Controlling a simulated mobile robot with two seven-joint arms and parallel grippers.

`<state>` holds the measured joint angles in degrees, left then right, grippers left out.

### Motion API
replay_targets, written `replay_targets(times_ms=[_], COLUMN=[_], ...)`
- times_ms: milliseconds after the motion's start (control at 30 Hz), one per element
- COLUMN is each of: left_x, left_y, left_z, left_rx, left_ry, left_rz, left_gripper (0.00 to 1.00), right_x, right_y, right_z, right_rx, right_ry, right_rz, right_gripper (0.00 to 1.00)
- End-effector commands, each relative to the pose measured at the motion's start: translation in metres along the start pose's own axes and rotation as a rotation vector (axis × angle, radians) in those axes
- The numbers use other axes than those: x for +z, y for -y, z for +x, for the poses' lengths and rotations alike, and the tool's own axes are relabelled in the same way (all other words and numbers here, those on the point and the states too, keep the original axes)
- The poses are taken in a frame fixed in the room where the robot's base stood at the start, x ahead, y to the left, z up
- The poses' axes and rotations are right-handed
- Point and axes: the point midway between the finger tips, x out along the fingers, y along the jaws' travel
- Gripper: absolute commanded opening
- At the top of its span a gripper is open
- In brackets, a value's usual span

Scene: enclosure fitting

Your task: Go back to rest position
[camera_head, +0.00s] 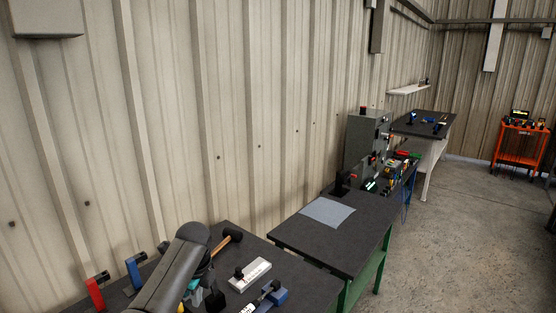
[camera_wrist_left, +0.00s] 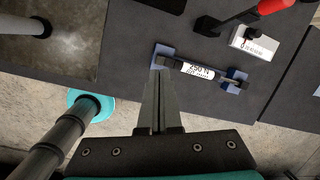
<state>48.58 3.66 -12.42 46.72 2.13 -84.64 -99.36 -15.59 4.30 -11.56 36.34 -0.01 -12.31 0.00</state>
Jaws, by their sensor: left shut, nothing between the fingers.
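My left gripper (camera_wrist_left: 160,75) shows in the left wrist view with its two long fingers together and nothing between them. It hangs over the dark bench top (camera_wrist_left: 125,55), and its tips appear just below a labelled black-and-white tool (camera_wrist_left: 192,69) on blue holders. In the head view my left arm comes in from the bottom left over the near bench (camera_head: 318,285); its gripper is mostly hidden behind the arm. My right gripper is in neither view.
A white box with a black knob (camera_head: 249,275), a blue holder (camera_head: 277,296), a mallet (camera_head: 227,241) and red (camera_head: 95,293) and blue (camera_head: 134,272) stands crowd the near bench. A green-legged bench (camera_head: 320,240) stands beyond. Open floor (camera_head: 450,225) lies at the right.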

Motion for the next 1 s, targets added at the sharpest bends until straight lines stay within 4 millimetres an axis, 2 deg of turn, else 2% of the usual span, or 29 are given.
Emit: replay_targets(times_ms=[67, 200, 300, 467, 667, 800, 1000], left_x=[-0.014, -0.037, -0.052, -0.074, -0.097, -0.110, -0.120], left_y=[-0.020, -0.054, -0.081, -0.129, -0.192, -0.235, -0.278], left_z=[0.017, 0.035, 0.043, 0.048, 0.037, 0.020, -0.008], left_rx=[-0.006, -0.025, -0.034, -0.044, -0.047, -0.045, -0.039], left_ry=[-0.012, -0.034, -0.052, -0.083, -0.124, -0.154, -0.188], left_rz=[-0.100, -0.297, -0.440, -0.672, -0.971, -1.179, -1.405], left_gripper=[0.00, 0.00, 0.00, 0.00, 0.00, 0.00, 0.00], right_x=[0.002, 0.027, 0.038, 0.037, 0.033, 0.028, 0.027], right_y=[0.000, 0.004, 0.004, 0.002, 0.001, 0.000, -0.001], right_z=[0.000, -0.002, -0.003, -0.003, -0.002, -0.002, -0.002], right_rx=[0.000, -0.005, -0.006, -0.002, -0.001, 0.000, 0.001], right_ry=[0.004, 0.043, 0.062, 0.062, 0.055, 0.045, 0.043], right_rz=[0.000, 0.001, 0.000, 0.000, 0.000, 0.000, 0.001], right_gripper=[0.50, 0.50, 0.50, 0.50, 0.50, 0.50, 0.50])
